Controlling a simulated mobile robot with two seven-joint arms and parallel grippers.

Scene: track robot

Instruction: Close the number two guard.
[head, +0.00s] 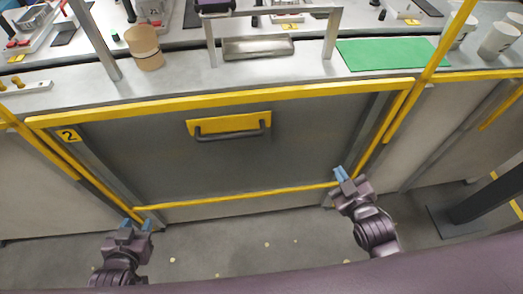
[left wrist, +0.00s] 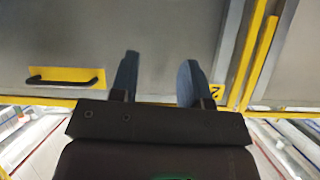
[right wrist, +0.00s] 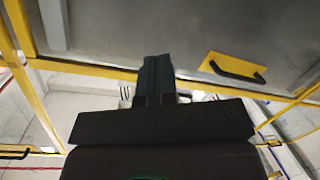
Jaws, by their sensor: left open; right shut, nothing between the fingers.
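The number two guard (head: 300,150) is a wide grey panel with yellow top and bottom edges, across the bench front in the head view. A yellow plate marked 2 (head: 69,135) is at its upper left corner. Its dark bar handle (head: 232,131) sits on a yellow plate near the top middle; it also shows in the left wrist view (left wrist: 62,80) and right wrist view (right wrist: 236,69). My left gripper (head: 136,225) is open and empty near the guard's lower left corner. My right gripper (head: 341,173) is shut and empty near its lower right. Neither is at the handle.
Slanted yellow posts (head: 432,65) flank the guard. The bench top behind carries a brown cylinder (head: 144,46), a green mat (head: 392,54), a metal frame (head: 330,35) and cups (head: 498,40). A dark post on a base (head: 480,205) stands at right. The floor (head: 240,250) between my grippers is clear.

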